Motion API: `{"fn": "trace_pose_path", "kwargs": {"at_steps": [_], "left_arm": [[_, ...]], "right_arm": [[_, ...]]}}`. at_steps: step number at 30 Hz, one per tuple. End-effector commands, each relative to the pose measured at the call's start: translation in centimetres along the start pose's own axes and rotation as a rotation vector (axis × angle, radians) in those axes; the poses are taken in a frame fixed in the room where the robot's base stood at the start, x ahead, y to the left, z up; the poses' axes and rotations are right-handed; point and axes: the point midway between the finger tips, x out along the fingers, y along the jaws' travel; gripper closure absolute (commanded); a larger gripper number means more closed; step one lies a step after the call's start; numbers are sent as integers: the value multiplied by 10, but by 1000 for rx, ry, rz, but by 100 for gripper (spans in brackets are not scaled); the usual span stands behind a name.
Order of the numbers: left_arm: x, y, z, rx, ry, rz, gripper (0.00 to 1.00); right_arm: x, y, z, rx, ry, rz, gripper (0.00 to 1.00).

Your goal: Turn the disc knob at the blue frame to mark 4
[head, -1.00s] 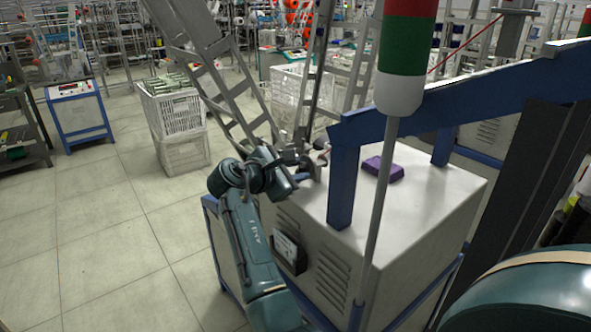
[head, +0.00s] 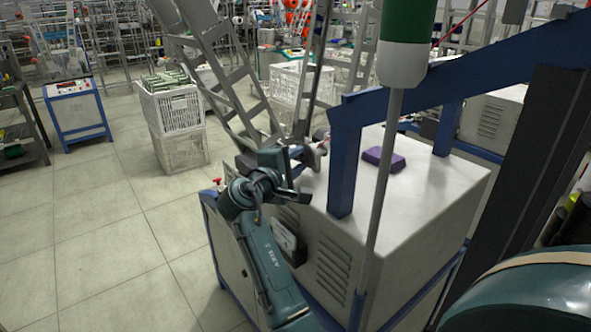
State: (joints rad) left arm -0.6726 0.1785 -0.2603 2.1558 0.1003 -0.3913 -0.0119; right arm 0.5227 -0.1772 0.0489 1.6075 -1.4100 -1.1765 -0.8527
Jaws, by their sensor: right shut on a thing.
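The disc knob (head: 313,155) is a small greyish disc at the left edge of the white machine's top, just left of the blue frame's upright (head: 345,165). My right gripper (head: 307,163) is at the knob, shut on it. The fingers and wrist partly cover the knob. Its marks are too small to read, so I cannot tell which mark it stands at. My left gripper is not in view.
The blue frame's beam (head: 470,85) runs above the white cabinet (head: 420,195). A grey pole (head: 378,200) stands in front. A purple block (head: 384,159) lies on top. Crates (head: 178,110) stand on the open floor at left; a leaning metal ladder (head: 225,75) is behind the gripper.

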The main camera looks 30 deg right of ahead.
Motion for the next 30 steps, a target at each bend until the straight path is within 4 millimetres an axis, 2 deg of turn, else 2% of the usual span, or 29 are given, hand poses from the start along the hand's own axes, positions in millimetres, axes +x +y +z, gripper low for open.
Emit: {"fn": "trace_pose_path", "kwargs": {"at_steps": [1,12,29,30], "left_arm": [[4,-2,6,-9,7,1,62],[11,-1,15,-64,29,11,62],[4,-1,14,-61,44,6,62],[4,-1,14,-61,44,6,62]], "right_arm": [[1,-6,0,31,-3,14,96],[1,-4,0,190,-4,79,96],[1,-2,1,221,-4,91,96],[1,-2,1,221,-4,91,72]]}}
